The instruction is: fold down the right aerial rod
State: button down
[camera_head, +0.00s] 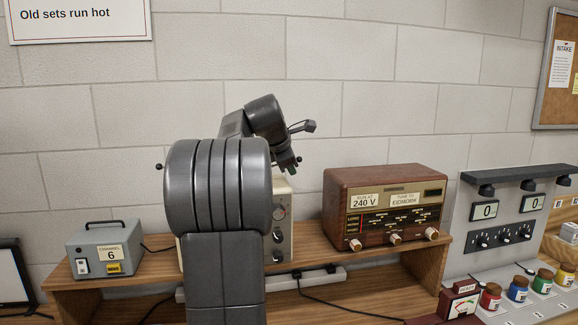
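A cream set with knobs (282,222), apparently a television, stands on the wooden bench, mostly hidden behind my arm. A small dark ball (159,167) shows left of my arm, likely the tip of an aerial rod whose shaft is hidden. Another small dark tip (299,159) shows at my gripper, possibly the end of the right rod; I cannot tell if they touch. My gripper (289,165) points down above the set's right side. Its fingers are small and dark, so I cannot tell whether they are open or shut.
A brown wooden radio (385,207) stands close on the right. A grey channel box (104,249) with a handle stands on the left. A grey panel with counters (506,222) and several coloured jars are farther right.

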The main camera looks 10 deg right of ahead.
jog(key=shift+f, duration=0.1)
jog(key=c, duration=1.6)
grip_release()
jog(key=b+v, duration=0.1)
jog(key=v, duration=1.3)
jog(key=shift+w+d, duration=0.1)
jog(key=shift+d, duration=0.1)
